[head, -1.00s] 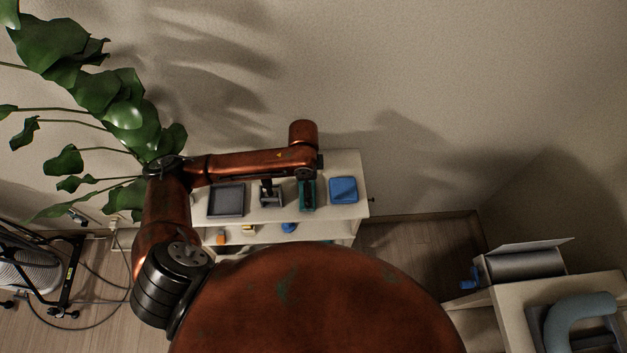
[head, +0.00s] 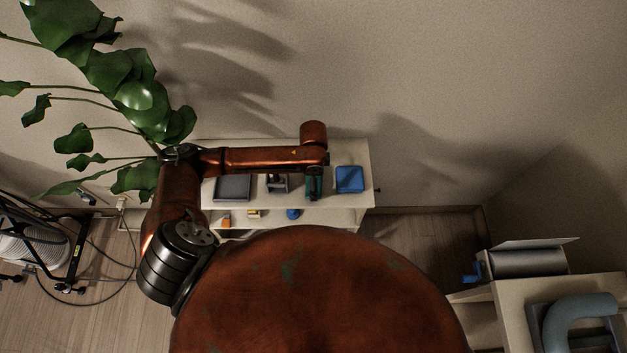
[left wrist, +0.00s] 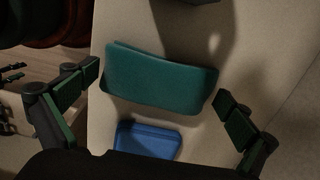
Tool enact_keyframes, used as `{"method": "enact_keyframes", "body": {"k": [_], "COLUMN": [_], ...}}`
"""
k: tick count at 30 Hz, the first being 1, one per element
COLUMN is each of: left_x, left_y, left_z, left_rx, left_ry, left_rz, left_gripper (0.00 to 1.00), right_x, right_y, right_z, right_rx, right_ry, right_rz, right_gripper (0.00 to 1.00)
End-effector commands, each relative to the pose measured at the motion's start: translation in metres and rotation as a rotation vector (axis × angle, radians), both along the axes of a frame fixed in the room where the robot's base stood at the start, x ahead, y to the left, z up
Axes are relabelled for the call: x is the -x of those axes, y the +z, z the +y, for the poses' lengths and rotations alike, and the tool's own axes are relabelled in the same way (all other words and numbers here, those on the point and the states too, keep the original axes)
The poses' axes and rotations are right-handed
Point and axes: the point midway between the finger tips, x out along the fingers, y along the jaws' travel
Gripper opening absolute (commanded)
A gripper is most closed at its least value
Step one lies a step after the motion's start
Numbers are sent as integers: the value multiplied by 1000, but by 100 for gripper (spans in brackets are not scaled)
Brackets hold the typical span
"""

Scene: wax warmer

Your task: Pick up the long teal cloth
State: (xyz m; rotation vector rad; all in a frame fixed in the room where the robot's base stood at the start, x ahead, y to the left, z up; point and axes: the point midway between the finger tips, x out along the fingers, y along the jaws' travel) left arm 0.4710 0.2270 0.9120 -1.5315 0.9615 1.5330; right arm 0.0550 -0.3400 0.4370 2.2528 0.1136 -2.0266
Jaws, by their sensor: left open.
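The long teal cloth (left wrist: 160,78) is a folded strip lying on the pale shelf top, in the middle of the left wrist view. In the head view only parts of it show, under my left gripper (head: 314,182). My left gripper (left wrist: 157,85) is open, with one finger off each end of the cloth. The fingers appear apart from it; their height above it is hard to tell. My right gripper is in neither view.
A blue folded cloth (head: 350,179) lies beside the teal one; it also shows in the left wrist view (left wrist: 147,140). A dark grey tray (head: 233,187) and a small dark stand (head: 277,183) are to the left. The wall (head: 400,80) is close behind the shelf.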

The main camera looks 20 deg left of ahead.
Motion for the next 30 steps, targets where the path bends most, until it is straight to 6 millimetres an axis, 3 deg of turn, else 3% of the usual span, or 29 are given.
{"method": "enact_keyframes", "body": {"k": [15,23,30], "left_x": [0,0,-2], "left_y": [0,3,41], "left_z": [0,0,-1], "left_rx": [0,0,2], "left_ry": [0,0,-1], "left_rz": [1,0,-4], "left_gripper": [68,68,68], "right_x": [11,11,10], "right_y": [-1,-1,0], "right_z": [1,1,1], "right_rx": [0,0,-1], "right_ry": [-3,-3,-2], "right_rz": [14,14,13], "right_gripper": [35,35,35]}}
